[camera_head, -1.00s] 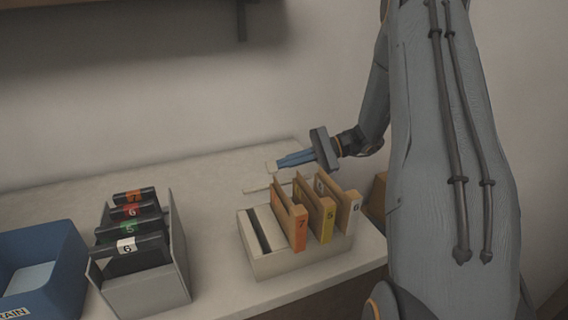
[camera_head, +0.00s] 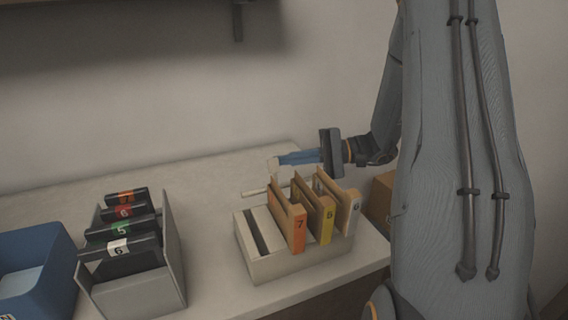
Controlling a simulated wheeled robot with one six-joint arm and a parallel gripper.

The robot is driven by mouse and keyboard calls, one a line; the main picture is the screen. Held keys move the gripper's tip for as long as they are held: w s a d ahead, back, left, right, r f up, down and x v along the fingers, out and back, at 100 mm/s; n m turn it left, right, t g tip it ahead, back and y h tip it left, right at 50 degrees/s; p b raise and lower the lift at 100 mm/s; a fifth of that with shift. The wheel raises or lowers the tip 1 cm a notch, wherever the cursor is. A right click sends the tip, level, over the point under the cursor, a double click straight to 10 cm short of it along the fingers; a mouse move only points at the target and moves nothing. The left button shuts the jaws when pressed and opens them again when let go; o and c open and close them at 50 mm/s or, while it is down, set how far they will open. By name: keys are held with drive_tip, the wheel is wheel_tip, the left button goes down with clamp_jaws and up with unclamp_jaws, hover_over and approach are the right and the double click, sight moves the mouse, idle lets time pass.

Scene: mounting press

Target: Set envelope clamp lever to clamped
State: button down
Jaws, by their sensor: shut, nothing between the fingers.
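A cream holder (camera_head: 285,266) stands on the counter with several tan envelopes in it, their orange, yellow and pale edges numbered. Behind it, a thin cream rod (camera_head: 254,193) lies near-level; it may be the clamp lever, but its far end is hidden by the envelopes. My gripper (camera_head: 281,160) is behind and above the holder, with its blue fingers shut and pointing left. A small pale knob-like piece (camera_head: 272,165) shows right at the fingertips. I cannot tell whether they touch it or whether it joins the rod.
A grey rack (camera_head: 140,289) with several black numbered cartridges stands to the left. A blue bin (camera_head: 38,262) is at the far left. A brown box (camera_head: 380,203) sits right of the holder, beside my arm. The counter (camera_head: 212,200) is clear between rack and holder.

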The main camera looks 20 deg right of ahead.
drive_tip(key=shift+s+r, duration=0.3)
drive_tip(key=shift+s, duration=0.35)
drive_tip(key=f+b+v, duration=0.1)
drive_tip(key=b+v, duration=0.1)
drive_tip(key=v, duration=0.5)
drive_tip(key=shift+s+d+r, duration=0.15)
drive_tip(key=shift+d+r, duration=0.25)
drive_tip(key=shift+r, duration=0.15)
drive_tip(key=shift+r, duration=0.1)
